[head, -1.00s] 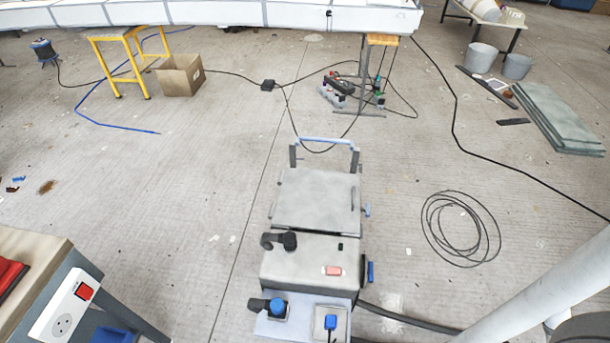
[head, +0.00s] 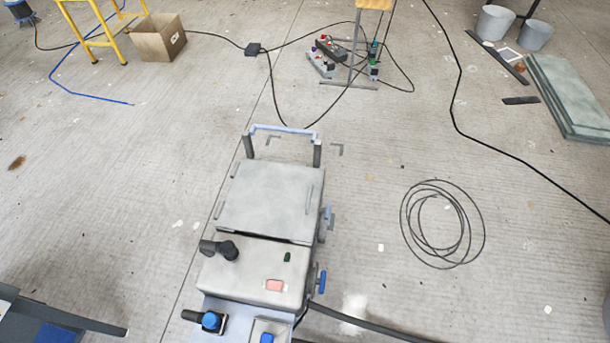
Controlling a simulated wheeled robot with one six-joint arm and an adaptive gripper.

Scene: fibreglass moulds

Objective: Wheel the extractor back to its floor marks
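The extractor (head: 268,196) is a grey, boxy wheeled machine with a pale blue-topped handle (head: 283,130) at its far end. It stands on the concrete floor in the lower middle, slightly slanted. Two grey L-shaped floor marks show near the handle: one (head: 339,148) lies on the floor just right of the handle, the other (head: 272,139) shows through the handle frame. Any other marks are hidden or hard to make out beside the body. The near end of the extractor is cut by the picture's bottom edge. My gripper is not in view.
A coil of black cable (head: 440,222) lies right of the extractor. A dark hose (head: 365,325) runs right from its near end. Cables and a power box (head: 253,48) lie beyond the handle. A cardboard box (head: 158,38) stands far left. Bare floor lies left.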

